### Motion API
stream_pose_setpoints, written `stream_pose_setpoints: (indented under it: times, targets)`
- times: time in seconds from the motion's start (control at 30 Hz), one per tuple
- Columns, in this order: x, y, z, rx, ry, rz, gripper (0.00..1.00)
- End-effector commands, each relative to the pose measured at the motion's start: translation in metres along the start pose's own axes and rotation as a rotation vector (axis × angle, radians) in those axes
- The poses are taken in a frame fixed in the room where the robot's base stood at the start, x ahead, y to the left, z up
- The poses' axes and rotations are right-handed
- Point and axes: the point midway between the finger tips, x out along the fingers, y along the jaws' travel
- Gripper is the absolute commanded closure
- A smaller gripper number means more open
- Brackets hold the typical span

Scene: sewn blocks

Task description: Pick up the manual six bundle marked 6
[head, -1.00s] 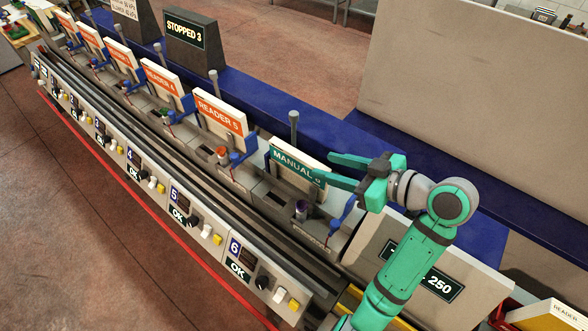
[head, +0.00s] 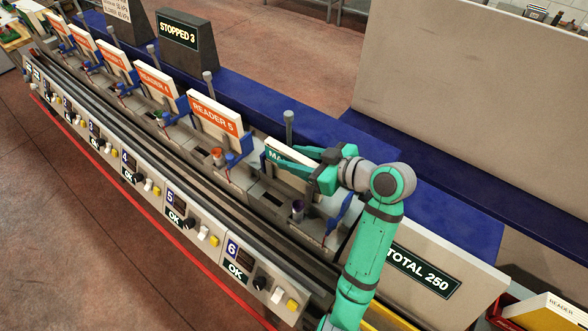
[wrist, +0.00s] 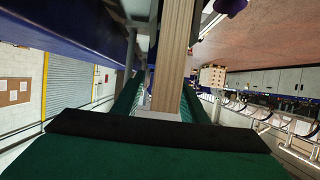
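The manual six bundle (head: 274,154) is a cream block with a teal label. It stands upright at the last station of the row, and in the head view only the start of its label shows. My gripper (head: 287,159) reaches in from the right, with one green finger in front of the label and one behind the bundle. In the wrist view, the bundle's layered edge (wrist: 175,60) runs between the two fingers of my gripper (wrist: 163,98). A gap shows beside the left finger, so the gripper looks open around the bundle. Contact on the right side is unclear.
The Reader 5 bundle (head: 214,117) stands just left, with other orange-labelled bundles beyond. A grey post (head: 289,128) rises behind the manual bundle. The TOTAL 250 sign (head: 423,270) is right of my arm.

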Motion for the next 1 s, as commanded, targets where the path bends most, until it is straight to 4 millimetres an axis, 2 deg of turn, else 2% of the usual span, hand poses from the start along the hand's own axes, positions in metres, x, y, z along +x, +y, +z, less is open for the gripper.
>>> stream_pose_setpoints:
  times: [0.23,0.27,0.4,0.77,0.87,1.0]
  targets:
    - [0.004,0.000,0.000,-0.001,0.000,0.000,0.61]
    - [0.004,0.000,0.000,-0.001,0.000,0.000,0.66]
    - [0.004,0.000,0.000,-0.001,0.000,0.000,0.99]
    - [0.002,0.000,-0.004,-0.004,0.002,0.001,1.00]
    - [-0.002,0.001,-0.014,-0.007,0.002,0.002,1.00]
    - [-0.011,0.000,-0.037,-0.009,0.002,0.002,1.00]
